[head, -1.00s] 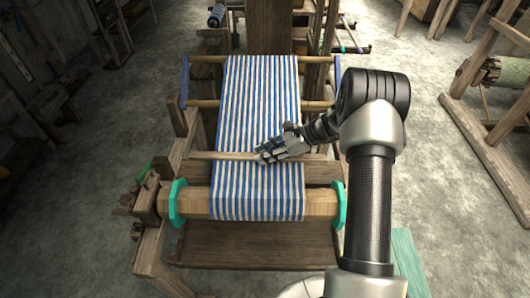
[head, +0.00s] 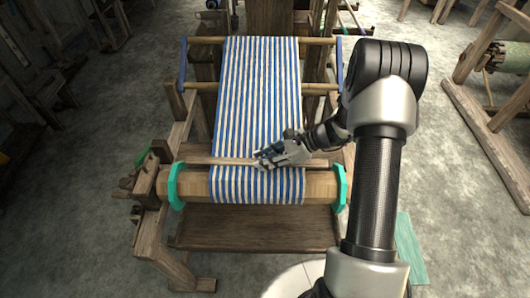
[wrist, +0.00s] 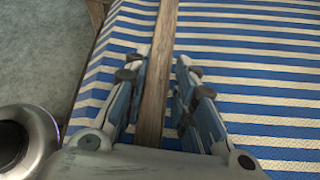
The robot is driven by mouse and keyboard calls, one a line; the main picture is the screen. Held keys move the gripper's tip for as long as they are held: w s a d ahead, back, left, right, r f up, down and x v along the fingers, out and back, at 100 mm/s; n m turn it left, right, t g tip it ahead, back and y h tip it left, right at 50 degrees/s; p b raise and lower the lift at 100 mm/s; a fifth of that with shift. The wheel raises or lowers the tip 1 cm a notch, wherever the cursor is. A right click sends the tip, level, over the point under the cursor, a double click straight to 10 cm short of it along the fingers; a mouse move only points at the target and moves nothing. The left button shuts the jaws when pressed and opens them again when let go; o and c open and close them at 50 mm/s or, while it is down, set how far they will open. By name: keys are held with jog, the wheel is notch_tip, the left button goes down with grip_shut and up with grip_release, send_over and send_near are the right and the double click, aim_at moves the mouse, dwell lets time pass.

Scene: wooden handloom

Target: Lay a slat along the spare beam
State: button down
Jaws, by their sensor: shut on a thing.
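A long thin wooden slat (head: 222,161) lies crosswise over the blue-and-white striped cloth (head: 257,95), just behind the front wooden beam (head: 195,187) with its teal end discs. My gripper (head: 262,161) is shut on the slat near its middle. In the wrist view my gripper (wrist: 160,75) has a finger on each side of the slat (wrist: 157,85), with the striped cloth (wrist: 245,60) beneath. I cannot tell whether the slat touches the cloth. The front beam carries the cloth over its middle. Nothing marks which beam is the spare one.
Two thin rods (head: 200,87) cross the loom farther back. A wooden board (head: 255,228) lies below the front beam. A stand with a green roll (head: 487,62) is at the right. The grey floor (head: 70,245) at the left is clear.

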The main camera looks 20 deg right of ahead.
jog(key=shift+s+a+f+b, duration=0.1)
jog(key=shift+s+a+f, duration=0.15)
jog(key=shift+s, duration=0.6)
jog(key=shift+s+a+f+b, duration=0.15)
jog(key=shift+s+a+f, duration=0.1)
jog(key=shift+s, duration=0.6)
jog(key=shift+s+a+f+b, duration=0.1)
jog(key=shift+s+a+f, duration=0.15)
jog(key=shift+s, duration=0.6)
jog(key=c, duration=1.3)
grip_release()
jog(key=shift+a, duration=0.1)
jog(key=shift+o, duration=0.3)
jog(key=shift+w, duration=0.1)
